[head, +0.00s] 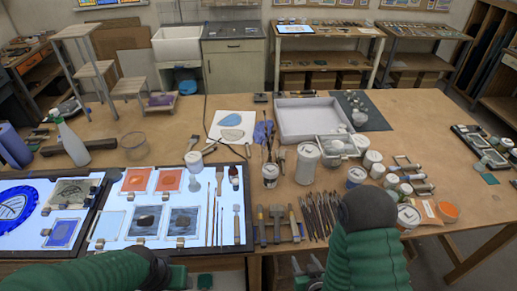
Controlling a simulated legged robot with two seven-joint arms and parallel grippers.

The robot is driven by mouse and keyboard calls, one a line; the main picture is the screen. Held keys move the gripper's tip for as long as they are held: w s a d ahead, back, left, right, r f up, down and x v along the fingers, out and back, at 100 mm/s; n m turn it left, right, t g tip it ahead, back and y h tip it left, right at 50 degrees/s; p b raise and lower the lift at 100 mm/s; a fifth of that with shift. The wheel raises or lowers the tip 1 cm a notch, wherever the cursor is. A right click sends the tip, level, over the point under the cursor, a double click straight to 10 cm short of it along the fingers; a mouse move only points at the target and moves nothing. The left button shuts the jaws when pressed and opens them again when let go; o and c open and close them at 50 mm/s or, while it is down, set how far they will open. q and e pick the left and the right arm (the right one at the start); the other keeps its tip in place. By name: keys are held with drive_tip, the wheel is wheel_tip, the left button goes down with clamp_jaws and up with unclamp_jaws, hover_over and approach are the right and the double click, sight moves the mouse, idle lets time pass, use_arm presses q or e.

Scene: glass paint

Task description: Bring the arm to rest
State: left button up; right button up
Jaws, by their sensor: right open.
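My right arm (366,245), in a green sleeve with a dark cuff, comes in at the bottom right of the head view. My right gripper (309,272) is low in the picture, just off the front edge of the workbench (330,262). It is open, and nothing shows between its fingers. My left arm (100,272) lies low at the bottom left, in front of the light panel.
A lit panel (197,206) with coloured glass tiles lies at the front left. Several brushes and tools (318,215) lie near the front edge. White jars (307,163) and a grey tray (305,120) stand behind. Bare bench (205,102) shows toward the back.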

use_arm(q)
drive_tip(key=s+b+x, duration=0.2)
drive_tip(key=b+x, duration=0.6)
drive_tip(key=x, duration=0.2)
drive_tip(key=shift+s+f, duration=0.2)
drive_tip(key=shift+f, duration=0.05)
use_arm(e)
drive_tip(key=s+d+r+g, duration=0.2)
drive_tip(key=s+d+g, duration=0.1)
drive_tip(key=s+g, duration=0.5)
drive_tip(key=shift+s+r+m+h, duration=0.3)
drive_tip(key=shift+s+r+h, duration=0.1)
drive_tip(key=shift+s, duration=0.5)
drive_tip(key=shift+d, duration=0.1)
